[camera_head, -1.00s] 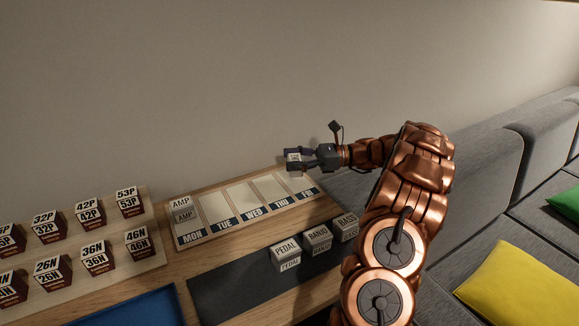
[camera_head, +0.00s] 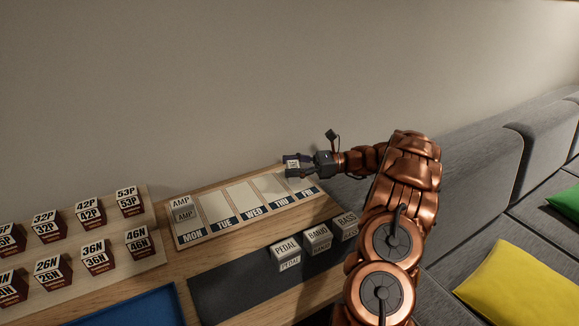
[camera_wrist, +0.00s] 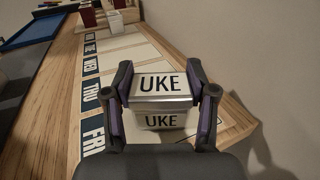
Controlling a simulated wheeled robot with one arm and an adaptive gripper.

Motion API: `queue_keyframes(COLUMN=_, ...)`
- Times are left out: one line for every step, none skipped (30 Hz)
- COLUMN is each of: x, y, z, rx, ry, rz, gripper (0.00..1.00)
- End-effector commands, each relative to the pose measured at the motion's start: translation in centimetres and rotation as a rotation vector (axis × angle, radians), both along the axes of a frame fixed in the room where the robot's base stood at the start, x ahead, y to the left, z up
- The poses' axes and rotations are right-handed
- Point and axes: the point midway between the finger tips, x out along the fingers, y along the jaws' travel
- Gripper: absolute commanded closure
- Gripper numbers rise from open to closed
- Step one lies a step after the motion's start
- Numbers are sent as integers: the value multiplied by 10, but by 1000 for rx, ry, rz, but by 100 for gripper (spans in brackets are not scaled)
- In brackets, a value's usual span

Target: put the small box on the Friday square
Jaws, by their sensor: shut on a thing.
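The small box (camera_wrist: 165,86), white and marked UKE, is between the two fingers of my gripper (camera_wrist: 165,92) in the wrist view. In the head view the box (camera_head: 292,162) shows only in part between the fingers, and my gripper (camera_head: 294,167) is at the right end of the day board (camera_head: 205,236). The FRI label (camera_head: 308,191) shows just below the gripper, and the FRI label (camera_wrist: 97,138) is left of the gripper in the wrist view. The Friday square is mostly hidden behind the gripper and box. I cannot tell whether the box touches the board.
An AMP box (camera_head: 183,209) stands on Monday; Tuesday (camera_head: 215,206) and Wednesday (camera_head: 242,195) are empty. PEDAL (camera_head: 285,252), BANJO (camera_head: 317,237) and BASS (camera_head: 346,224) boxes stand along the dark mat (camera_head: 235,294). Several numbered boxes and a blue tray (camera_head: 135,308) are at left.

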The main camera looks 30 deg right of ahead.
Motion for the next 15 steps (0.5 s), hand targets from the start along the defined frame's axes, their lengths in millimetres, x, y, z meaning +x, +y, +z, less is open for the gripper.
queue_keyframes(x=0, y=0, z=-1, rx=0, ry=0, rz=0, gripper=42)
queue_keyframes(x=0, y=0, z=-1, rx=0, ry=0, rz=0, gripper=39)
queue_keyframes(x=0, y=0, z=0, rx=0, ry=0, rz=0, gripper=35)
queue_keyframes(x=0, y=0, z=0, rx=0, ry=0, rz=0, gripper=32)
queue_keyframes(x=0, y=0, z=-1, rx=0, ry=0, rz=0, gripper=29)
queue_keyframes(x=0, y=0, z=-1, rx=0, ry=0, rz=0, gripper=24)
queue_keyframes(x=0, y=0, z=-1, rx=0, ry=0, rz=0, gripper=21)
queue_keyframes(x=0, y=0, z=-1, rx=0, ry=0, rz=0, gripper=18)
queue_keyframes(x=0, y=0, z=0, rx=0, ry=0, rz=0, gripper=18)
queue_keyframes(x=0, y=0, z=0, rx=0, ry=0, rz=0, gripper=18)
queue_keyframes(x=0, y=0, z=0, rx=0, ry=0, rz=0, gripper=18)
queue_keyframes(x=0, y=0, z=0, rx=0, ry=0, rz=0, gripper=18)
queue_keyframes(x=0, y=0, z=0, rx=0, ry=0, rz=0, gripper=18)
queue_keyframes(x=0, y=0, z=0, rx=0, ry=0, rz=0, gripper=18)
queue_keyframes(x=0, y=0, z=0, rx=0, ry=0, rz=0, gripper=18)
